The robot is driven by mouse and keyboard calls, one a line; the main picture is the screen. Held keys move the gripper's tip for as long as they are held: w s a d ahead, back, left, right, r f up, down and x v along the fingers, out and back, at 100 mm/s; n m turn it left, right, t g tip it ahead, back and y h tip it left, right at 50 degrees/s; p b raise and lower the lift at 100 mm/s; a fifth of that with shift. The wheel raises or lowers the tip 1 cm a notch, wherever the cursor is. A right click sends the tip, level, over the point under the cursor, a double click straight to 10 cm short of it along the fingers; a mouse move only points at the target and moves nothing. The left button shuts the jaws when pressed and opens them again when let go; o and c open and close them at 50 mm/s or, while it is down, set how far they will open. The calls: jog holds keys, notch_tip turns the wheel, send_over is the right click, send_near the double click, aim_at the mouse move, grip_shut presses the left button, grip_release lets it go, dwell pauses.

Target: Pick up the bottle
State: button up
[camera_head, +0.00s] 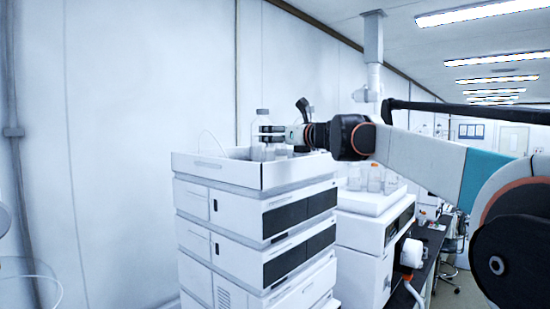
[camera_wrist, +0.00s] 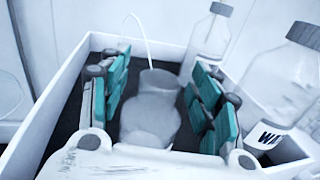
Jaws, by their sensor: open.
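A greyish, translucent bottle (camera_wrist: 150,112) with a narrower neck stands between my gripper's two fingers in the wrist view. My gripper (camera_wrist: 161,80) is open, with teal pads on either side of the bottle. A gap shows on the right; on the left the pad is close to the bottle, and I cannot tell if it touches. In the head view my gripper (camera_head: 271,134) reaches in level from the right, over the white tray (camera_head: 240,172) on top of the instrument stack. Bottles there overlap the fingers, so the one between them is hard to single out.
A larger labelled bottle (camera_wrist: 285,82) stands to the right, close to that finger. A thin white tube (camera_wrist: 143,35) arcs down behind the bottle's neck. A second instrument stack (camera_head: 362,245) stands to the right.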

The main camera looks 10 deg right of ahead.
jog(key=shift+s, duration=0.1)
jog(key=shift+c, duration=1.1)
grip_shut()
jog(key=shift+r, duration=0.1)
